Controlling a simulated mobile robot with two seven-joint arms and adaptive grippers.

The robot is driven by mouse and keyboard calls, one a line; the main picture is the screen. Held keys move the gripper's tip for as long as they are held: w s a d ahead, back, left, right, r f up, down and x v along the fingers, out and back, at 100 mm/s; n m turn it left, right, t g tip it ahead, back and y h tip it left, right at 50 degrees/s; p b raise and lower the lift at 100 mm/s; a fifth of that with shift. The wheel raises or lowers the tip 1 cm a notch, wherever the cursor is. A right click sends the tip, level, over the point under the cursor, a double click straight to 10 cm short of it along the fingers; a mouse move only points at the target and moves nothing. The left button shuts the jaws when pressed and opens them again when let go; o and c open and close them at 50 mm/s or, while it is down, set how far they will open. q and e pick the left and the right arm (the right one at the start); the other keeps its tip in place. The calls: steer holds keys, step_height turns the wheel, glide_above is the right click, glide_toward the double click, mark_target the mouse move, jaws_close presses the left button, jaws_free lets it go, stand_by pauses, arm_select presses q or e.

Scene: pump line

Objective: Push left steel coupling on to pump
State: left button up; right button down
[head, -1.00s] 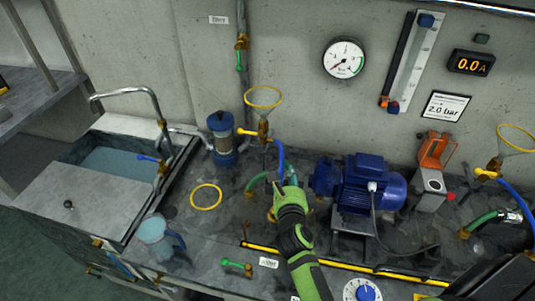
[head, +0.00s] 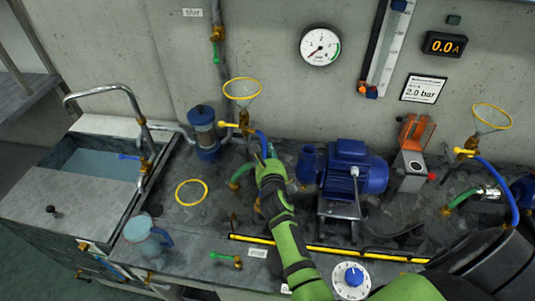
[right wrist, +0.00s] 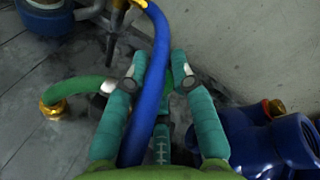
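My right gripper (right wrist: 160,78) is green with teal fingers, which stand apart. In the head view it (head: 267,160) is left of the blue pump (head: 310,163), near the blue hose. In the right wrist view the blue hose (right wrist: 158,45) runs down between the fingers. The green hose (right wrist: 75,86) leaves a brass fitting (right wrist: 53,106) on the left and runs toward a steel piece, likely the left steel coupling (right wrist: 108,87), beside the left finger and partly hidden. The pump's blue flange (right wrist: 296,140) is at the lower right, apart from the fingers. My left gripper is not in view.
A funnel with a yellow rim (head: 242,89) stands behind my gripper. A glass-sided blue filter (head: 205,135), a yellow ring (head: 191,193) and a blue jug (head: 145,238) are to the left. The wall is close behind. A second steel coupling (head: 488,192) lies far right.

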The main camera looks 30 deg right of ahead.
steer(key=shift+s+d+r+p, duration=0.15)
steer(key=shift+d+p, duration=0.1)
steer(key=shift+p, duration=0.15)
steer(key=shift+s+d+p, duration=0.55)
steer(key=shift+d+p, duration=0.1)
steer(key=shift+d, duration=0.05)
steer(key=shift+s+d+f, duration=0.15)
steer(key=shift+d+f, duration=0.05)
steer(key=shift+d, duration=0.05)
steer(key=c, duration=1.3)
jaws_free()
steer(key=shift+a, duration=0.15)
steer(key=v, duration=1.2)
